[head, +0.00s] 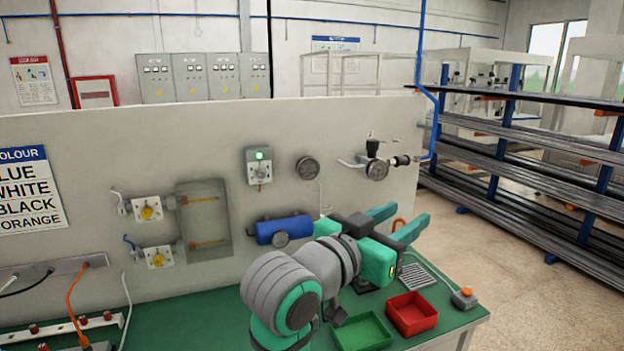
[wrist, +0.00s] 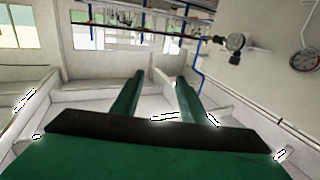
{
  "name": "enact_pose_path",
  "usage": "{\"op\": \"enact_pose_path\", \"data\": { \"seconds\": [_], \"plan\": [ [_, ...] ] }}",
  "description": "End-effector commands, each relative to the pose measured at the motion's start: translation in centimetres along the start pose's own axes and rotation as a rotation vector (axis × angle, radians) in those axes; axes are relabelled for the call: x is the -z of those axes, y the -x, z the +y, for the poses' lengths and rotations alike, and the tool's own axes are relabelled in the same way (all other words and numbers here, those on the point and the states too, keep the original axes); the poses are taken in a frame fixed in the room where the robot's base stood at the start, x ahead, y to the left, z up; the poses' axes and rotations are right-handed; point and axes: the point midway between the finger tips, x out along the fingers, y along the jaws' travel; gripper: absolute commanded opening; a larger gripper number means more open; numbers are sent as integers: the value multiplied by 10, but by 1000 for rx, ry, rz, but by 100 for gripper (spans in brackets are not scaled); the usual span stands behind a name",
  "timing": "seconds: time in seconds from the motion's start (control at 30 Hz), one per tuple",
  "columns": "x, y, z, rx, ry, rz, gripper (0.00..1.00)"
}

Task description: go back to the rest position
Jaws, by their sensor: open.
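My gripper (head: 397,222) is in front of the upright panel (head: 110,160), above the right part of the green bench. Its two teal fingers point right and a little away, spread apart with nothing between them. In the wrist view my gripper (wrist: 157,95) also shows its two fingers apart and empty. My arm reaches in from the bottom middle of the head view and hides part of the bench and panel.
A green tray (head: 362,333) and a red tray (head: 411,313) sit on the bench below my gripper. A blue cylinder (head: 285,230) is on the panel just left. A valve with a gauge (head: 376,168) is above. Racks (head: 530,170) stand right, beyond open floor (head: 480,260).

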Motion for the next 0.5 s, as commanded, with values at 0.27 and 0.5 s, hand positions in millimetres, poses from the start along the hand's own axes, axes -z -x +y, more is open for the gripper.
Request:
{"op": "enact_pose_path", "data": {
  "seconds": [0.27,0.5],
  "plan": [
    [-30,-6,-10,28,62,19,40],
    [-65,-9,-20,66,127,42,40]
  ]
}}
